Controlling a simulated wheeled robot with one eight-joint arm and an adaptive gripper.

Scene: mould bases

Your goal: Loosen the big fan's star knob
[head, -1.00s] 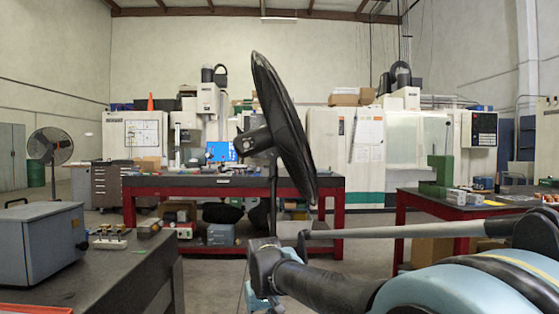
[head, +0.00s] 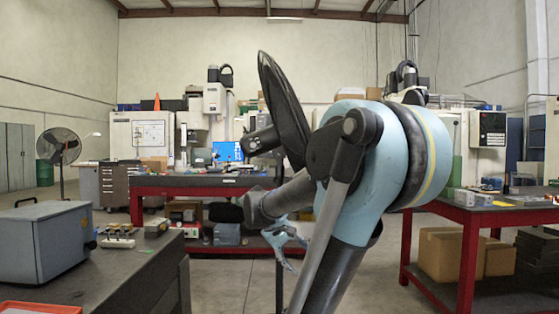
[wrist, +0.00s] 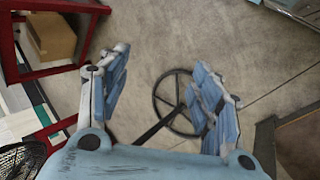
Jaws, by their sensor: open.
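The big fan (head: 283,105) stands on a pole at the centre of the head view, seen nearly edge-on with its motor housing (head: 262,141) to the left. My arm hides part of its cage and pole. I cannot make out the star knob in either view. My gripper (head: 285,242) is open and empty, pointing down, below the fan head and close to the pole in the picture. In the wrist view my gripper (wrist: 165,85) has its blue fingers spread, with the fan's round floor base (wrist: 157,97) below and part of its cage (wrist: 20,160) at the lower left.
A red-framed bench (head: 160,190) stands behind the fan. A dark table with a grey box (head: 45,240) is at the left front. A red table (head: 490,212) with cartons below is at the right. A smaller fan (head: 60,147) stands far left. Open floor lies between the tables.

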